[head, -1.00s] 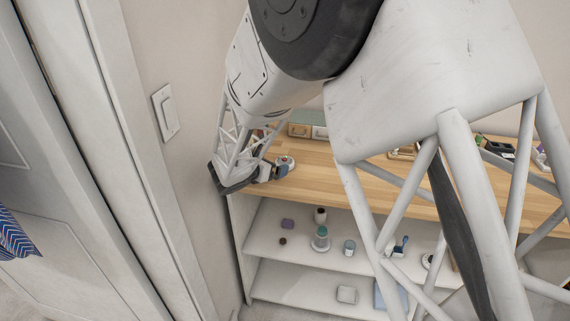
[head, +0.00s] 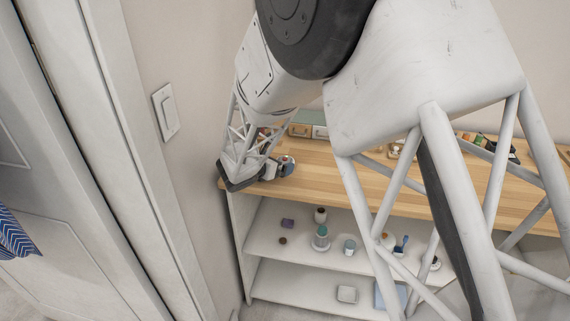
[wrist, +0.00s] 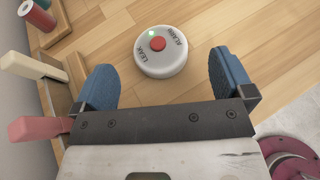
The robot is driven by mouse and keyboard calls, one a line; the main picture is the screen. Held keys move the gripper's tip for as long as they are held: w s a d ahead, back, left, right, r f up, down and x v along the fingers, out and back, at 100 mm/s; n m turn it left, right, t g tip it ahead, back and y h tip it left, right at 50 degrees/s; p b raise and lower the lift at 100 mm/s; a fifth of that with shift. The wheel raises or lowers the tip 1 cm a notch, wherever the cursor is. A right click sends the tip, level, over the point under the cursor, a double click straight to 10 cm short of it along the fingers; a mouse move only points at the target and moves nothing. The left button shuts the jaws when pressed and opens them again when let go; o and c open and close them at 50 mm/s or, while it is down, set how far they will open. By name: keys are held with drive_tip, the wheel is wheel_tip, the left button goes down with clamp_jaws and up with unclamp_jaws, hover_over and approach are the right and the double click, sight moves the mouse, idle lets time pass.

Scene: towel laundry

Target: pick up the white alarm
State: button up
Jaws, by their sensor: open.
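The white alarm (wrist: 160,64) is a round white puck with a red button, a small green light and dark lettering. In the wrist view it lies flat on the wooden top, ahead of my gripper (wrist: 160,82) and roughly centred between the two blue fingertips. The fingers are apart with nothing between them; the alarm's near edge lies about level with the fingertips in the picture. I cannot tell the height gap. In the head view my gripper (head: 277,170) is low over the left end of the wooden top, and the alarm is mostly hidden by it.
In the wrist view, a red spool (wrist: 37,14), a cream-handled item (wrist: 33,66) and a pink-handled item (wrist: 40,129) are at left by the wall. The wooden top (head: 330,175) has free room right of the alarm. Shelves (head: 290,265) with small items are below.

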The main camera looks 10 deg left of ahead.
sight(284, 159)
drive_tip(key=shift+x, duration=2.55)
drive_tip(key=shift+w+r, duration=0.1)
drive_tip(key=shift+r, duration=0.05)
drive_tip(key=shift+c, duration=0.4)
drive_tip(key=c, duration=0.9)
drive_tip(key=shift+r, duration=0.1)
drive_tip(key=shift+c, duration=0.2)
drive_tip(key=shift+r, duration=0.8)
wheel_tip(284, 159, up, 2)
drive_tip(key=s+d, duration=0.2)
drive_tip(key=s, duration=0.2)
drive_tip(key=s+d, duration=0.2)
drive_tip(key=s, duration=0.3)
drive_tip(key=s+d+r, duration=0.1)
drive_tip(key=s+d, duration=0.1)
drive_tip(key=s, duration=0.3)
drive_tip(key=shift+s+d+r, duration=0.1)
drive_tip(key=shift+s+d, duration=0.15)
drive_tip(key=shift+d, duration=0.1)
